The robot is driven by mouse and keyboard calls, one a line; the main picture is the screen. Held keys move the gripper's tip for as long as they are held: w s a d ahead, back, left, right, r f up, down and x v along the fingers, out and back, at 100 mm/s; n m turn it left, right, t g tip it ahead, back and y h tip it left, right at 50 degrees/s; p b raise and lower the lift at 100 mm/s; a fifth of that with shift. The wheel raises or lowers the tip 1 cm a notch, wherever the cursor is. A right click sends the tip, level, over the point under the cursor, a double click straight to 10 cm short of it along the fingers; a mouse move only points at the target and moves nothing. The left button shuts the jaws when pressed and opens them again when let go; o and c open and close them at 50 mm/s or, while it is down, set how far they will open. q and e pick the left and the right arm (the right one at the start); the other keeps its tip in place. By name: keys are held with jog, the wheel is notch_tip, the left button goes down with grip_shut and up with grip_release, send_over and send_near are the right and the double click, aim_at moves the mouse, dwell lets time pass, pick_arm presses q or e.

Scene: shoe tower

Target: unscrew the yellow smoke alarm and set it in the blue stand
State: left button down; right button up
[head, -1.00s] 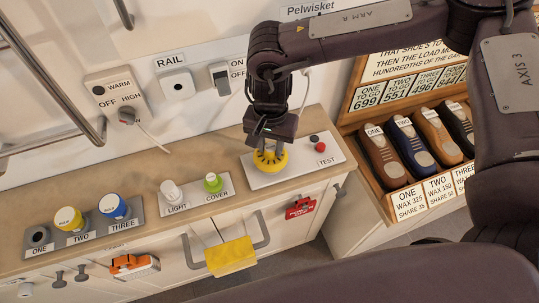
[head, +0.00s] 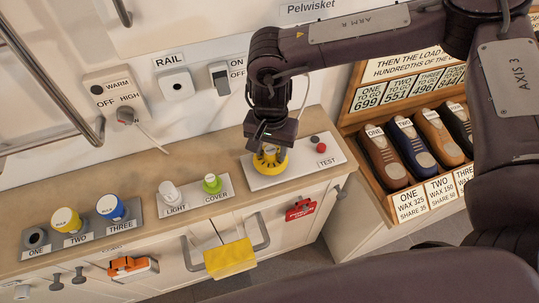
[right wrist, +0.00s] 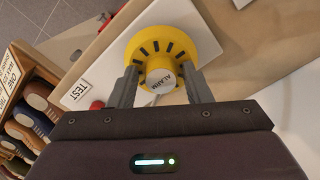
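The yellow smoke alarm (head: 283,163) is a round, slotted disc on the white TEST plate (head: 325,150) at the right end of the counter. Its pale knob marked ALARM (right wrist: 161,79) shows in the right wrist view. My right gripper (right wrist: 160,72) is over the alarm, with one finger on each side of the knob and a visible gap to it, so it looks open. A blue cylinder with a pale BULB face (head: 110,207) stands at THREE; I cannot tell whether it is the blue stand. My left gripper is not in view.
A yellow BULB cylinder (head: 66,219) stands at TWO, and the socket at ONE (head: 36,238) looks empty. LIGHT (head: 170,194) and COVER (head: 212,183) knobs sit mid-counter. A red button (head: 315,140) is near the alarm. A shoe rack (head: 357,180) is at right.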

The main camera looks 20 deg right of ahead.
jog(key=shift+o, duration=0.7)
jog(key=shift+w, duration=0.1)
jog(key=shift+r+p, duration=3.3)
jog(key=shift+r, duration=1.3)
